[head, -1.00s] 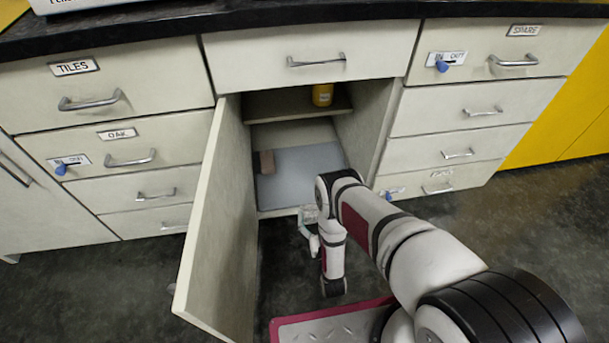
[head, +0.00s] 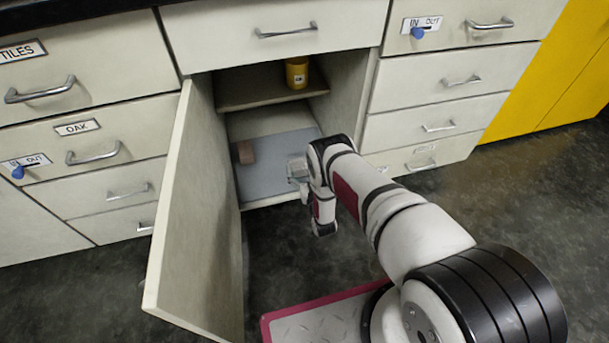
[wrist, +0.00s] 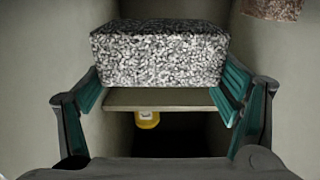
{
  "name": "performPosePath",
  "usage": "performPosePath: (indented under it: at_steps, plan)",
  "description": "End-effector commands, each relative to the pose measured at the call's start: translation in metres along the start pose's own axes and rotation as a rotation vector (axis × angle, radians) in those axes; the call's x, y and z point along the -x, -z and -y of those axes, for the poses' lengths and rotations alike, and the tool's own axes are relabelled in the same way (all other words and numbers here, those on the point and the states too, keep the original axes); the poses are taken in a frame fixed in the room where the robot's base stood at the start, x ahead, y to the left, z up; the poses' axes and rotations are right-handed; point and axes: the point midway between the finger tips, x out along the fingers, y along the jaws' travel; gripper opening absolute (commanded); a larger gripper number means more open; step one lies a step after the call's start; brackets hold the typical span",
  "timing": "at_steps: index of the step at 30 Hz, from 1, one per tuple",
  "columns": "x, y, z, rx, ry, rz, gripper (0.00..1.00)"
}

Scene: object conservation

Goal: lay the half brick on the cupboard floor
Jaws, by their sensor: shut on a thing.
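The half brick (wrist: 158,55) is a grey speckled block in the wrist view. My gripper (wrist: 163,82) is shut on it, with teal pads on its two sides. In the head view my gripper (head: 297,170) is inside the open cupboard, over the right part of the cupboard floor (head: 280,178), near its front edge. The floor is a pale blue-grey panel. My wrist hides part of it. I cannot tell whether the brick touches the floor.
A brown block (head: 245,152) lies at the left of the cupboard floor; part shows in the wrist view (wrist: 272,9). A yellow jar (head: 297,73) stands on the shelf (head: 255,92) above. The open door (head: 195,215) is to the left. Free floor lies between block and gripper.

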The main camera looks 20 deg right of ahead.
Motion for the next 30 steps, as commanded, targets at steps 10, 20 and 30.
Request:
performPosePath:
  at_steps: [10,20,30]
  plan:
    - [-0.005,-0.035,-0.002,0.001,0.0,-0.005,0.28]
    - [-0.005,-0.035,-0.002,0.001,0.0,-0.005,0.28]
    - [-0.005,-0.037,-0.002,0.001,0.0,-0.001,1.0]
